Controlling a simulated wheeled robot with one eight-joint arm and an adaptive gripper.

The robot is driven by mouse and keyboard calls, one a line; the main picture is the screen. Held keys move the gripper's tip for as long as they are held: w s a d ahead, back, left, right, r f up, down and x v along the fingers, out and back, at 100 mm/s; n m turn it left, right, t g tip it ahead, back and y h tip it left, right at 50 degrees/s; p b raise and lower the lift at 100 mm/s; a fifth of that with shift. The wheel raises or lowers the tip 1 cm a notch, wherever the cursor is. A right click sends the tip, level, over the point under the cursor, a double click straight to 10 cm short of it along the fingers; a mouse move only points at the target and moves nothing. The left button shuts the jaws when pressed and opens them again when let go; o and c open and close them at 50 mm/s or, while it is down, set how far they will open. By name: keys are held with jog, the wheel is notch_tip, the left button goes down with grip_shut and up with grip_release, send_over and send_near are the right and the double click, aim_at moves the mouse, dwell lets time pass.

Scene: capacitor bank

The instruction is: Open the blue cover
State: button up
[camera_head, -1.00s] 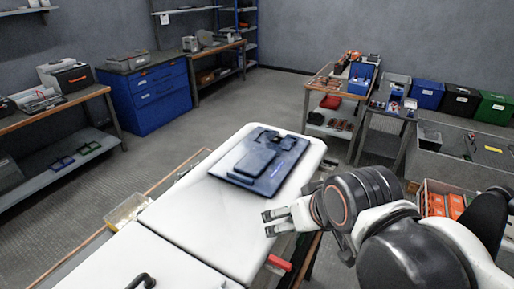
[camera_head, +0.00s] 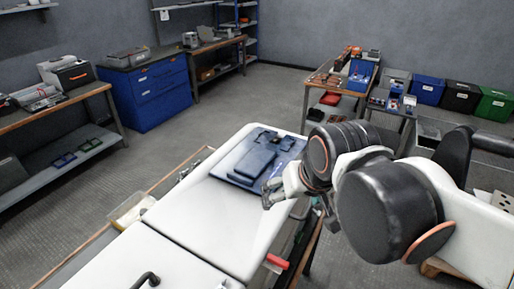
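The blue cover (camera_head: 250,163) is a flat, dark blue raised panel on a blue plate (camera_head: 284,142). It lies at the far end of a white surface (camera_head: 200,215) in the head view, and it looks closed. My gripper (camera_head: 268,194) is just to the right of and nearer than the cover, over the white surface's right edge. Its fingertips point left and appear slightly apart with nothing between them. I cannot tell whether it touches the plate.
A black handle (camera_head: 146,280) stands on the near white panel. A red handle (camera_head: 277,261) sticks out at the right side below the surface. A clear tray (camera_head: 130,210) is on the left edge. Workbenches and a blue cabinet (camera_head: 147,88) stand farther back, with open floor between.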

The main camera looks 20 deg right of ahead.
jog(key=w+a+r+m+g+p, duration=0.1)
jog(key=w+r+m+g+p, duration=0.2)
jog(key=w+r+p, duration=0.5)
notch_tip(320, 180, up, 3)
jog(key=m+g+p, duration=0.3)
jog(key=m+p, duration=0.2)
jog(key=p, duration=0.3)
send_over(256, 159)
notch_tip(256, 159, down, 14)
jog(key=b, duration=0.2)
jog(key=shift+s+a+b, duration=0.1)
jog(key=shift+b, duration=0.2)
